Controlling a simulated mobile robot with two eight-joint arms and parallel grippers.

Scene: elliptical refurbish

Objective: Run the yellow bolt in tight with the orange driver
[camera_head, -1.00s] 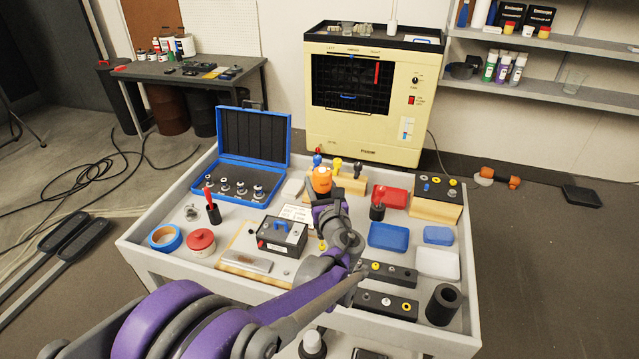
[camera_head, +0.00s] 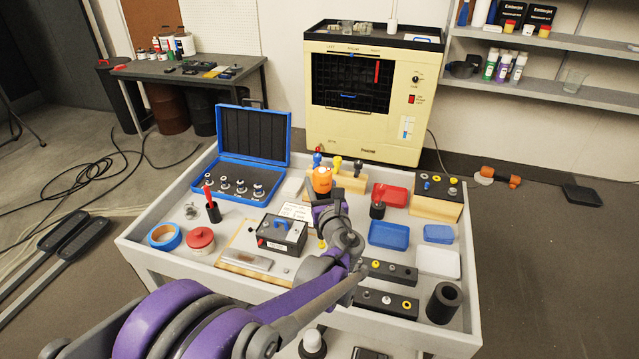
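The orange driver (camera_head: 322,179) stands roughly upright above the middle of the workbench, only its handle clearly visible. My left gripper (camera_head: 323,202) is at the lower part of the handle and appears shut on it; its fingers are largely hidden by my wrist. A small yellow bolt head (camera_head: 322,244) shows below the gripper, on the right side of the black box (camera_head: 283,235). My arm hides the driver's shaft, so I cannot tell whether its tip touches the bolt. My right gripper is not in view.
A blue open case (camera_head: 240,165) stands at the back left. Blue tape (camera_head: 164,237) and a red round tin (camera_head: 201,240) lie at the left. Trays (camera_head: 388,235), dark blocks (camera_head: 386,303) and a black cylinder (camera_head: 444,303) crowd the right. Several coloured handles stand behind the driver.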

